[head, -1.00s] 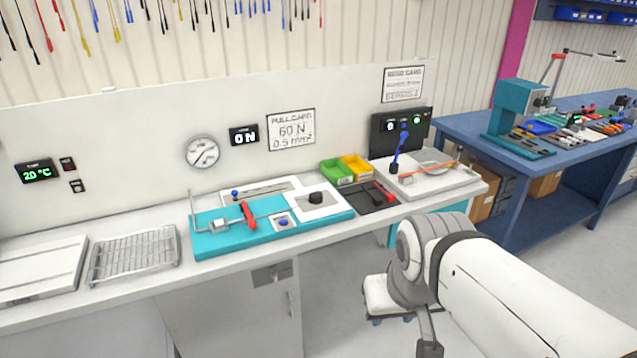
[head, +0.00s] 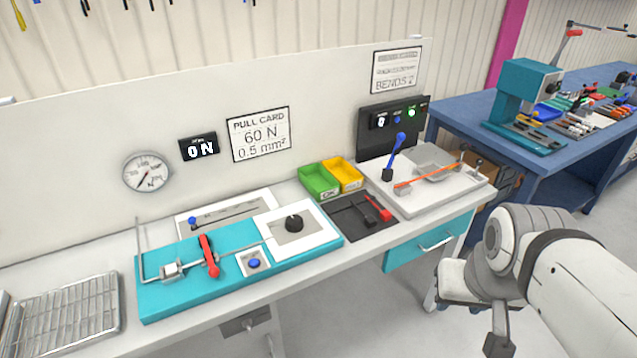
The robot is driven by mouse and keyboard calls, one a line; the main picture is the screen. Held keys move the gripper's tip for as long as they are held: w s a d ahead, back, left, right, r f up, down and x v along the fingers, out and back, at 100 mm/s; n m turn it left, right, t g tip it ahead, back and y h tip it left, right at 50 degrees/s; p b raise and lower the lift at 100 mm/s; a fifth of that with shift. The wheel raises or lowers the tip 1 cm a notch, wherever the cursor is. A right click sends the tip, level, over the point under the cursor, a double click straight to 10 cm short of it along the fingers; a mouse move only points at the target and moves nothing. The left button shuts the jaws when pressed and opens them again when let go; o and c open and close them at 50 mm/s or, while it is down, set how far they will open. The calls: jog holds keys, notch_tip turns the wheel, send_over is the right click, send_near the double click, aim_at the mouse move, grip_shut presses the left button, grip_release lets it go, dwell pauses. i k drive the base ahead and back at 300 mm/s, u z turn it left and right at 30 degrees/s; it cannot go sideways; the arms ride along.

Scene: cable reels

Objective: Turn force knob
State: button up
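A round black knob (head: 294,221) sits on a white square plate (head: 322,237) at the right end of a teal fixture (head: 190,295) on the bench. The fixture also carries a red lever (head: 209,257), a clamp block and a blue button (head: 254,264). The force display (head: 199,148) on the wall panel reads 0 N. The pull card (head: 259,133) reads 60 N, 0.5 mm². My arm shows at the lower right, to the right of the fixture and apart from it. My gripper's fingers cannot be made out.
A round dial gauge (head: 147,172) hangs left of the display. Green (head: 318,181) and yellow (head: 345,174) bins stand behind a dark tool tray (head: 342,216). A white station with a blue-knobbed lever (head: 396,153) is farther right. A wire rack (head: 65,312) is at left.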

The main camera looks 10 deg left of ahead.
aim_at(293, 224)
jog(key=u, duration=0.2)
jog(key=i, duration=0.9)
jog(key=u, duration=0.55)
